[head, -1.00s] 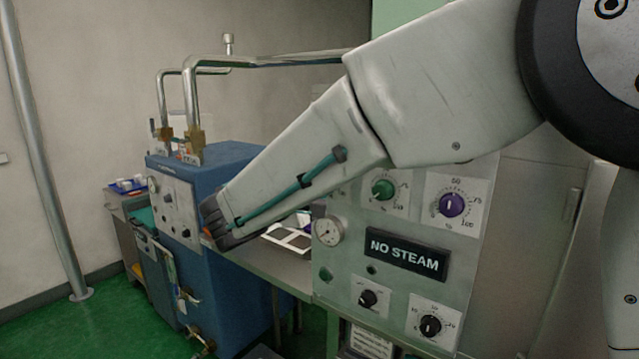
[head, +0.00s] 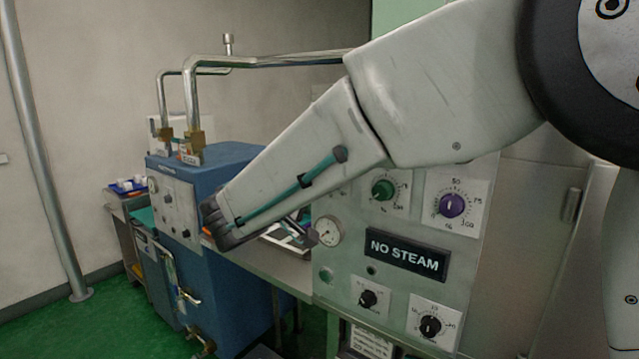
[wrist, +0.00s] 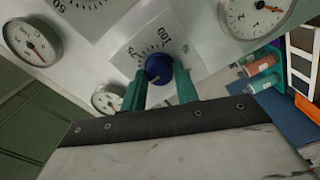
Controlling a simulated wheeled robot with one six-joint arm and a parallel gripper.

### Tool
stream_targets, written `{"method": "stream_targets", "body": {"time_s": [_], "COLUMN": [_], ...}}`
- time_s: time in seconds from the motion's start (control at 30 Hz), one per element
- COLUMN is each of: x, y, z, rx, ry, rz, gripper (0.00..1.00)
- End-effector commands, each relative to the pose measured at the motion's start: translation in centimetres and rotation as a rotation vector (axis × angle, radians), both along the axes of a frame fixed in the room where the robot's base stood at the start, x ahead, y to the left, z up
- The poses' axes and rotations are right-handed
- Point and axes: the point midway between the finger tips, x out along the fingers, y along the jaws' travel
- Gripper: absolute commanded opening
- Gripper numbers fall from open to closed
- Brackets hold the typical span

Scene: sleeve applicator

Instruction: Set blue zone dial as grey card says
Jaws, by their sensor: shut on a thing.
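The blue zone dial (wrist: 159,67) shows in the wrist view as a small blue knob on a white scale plate (wrist: 134,53) marked with 100. My gripper (wrist: 160,75) has its two teal fingers on either side of the knob and is shut on it. The knob's pointer setting is too small to read surely, and the fingers cover part of the scale. In the head view my arm hides the blue dial and the fingertips. I cannot make out a grey card in either view.
Round gauges stand around the dial, one at left (wrist: 32,40) and one at upper right (wrist: 255,13). In the head view the near panel has a green dial (head: 382,190), a purple dial (head: 451,205) and a NO STEAM sign (head: 407,255). A blue machine (head: 235,262) stands behind my arm.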

Motion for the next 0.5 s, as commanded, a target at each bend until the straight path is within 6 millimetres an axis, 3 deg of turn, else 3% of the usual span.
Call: {"method": "stream_targets", "body": {"time_s": [0.5], "x": [-0.03], "y": [-0.01], "z": [-0.13], "rx": [0.023], "ry": [-0.015], "rz": [0.000], "gripper": [0.07]}}
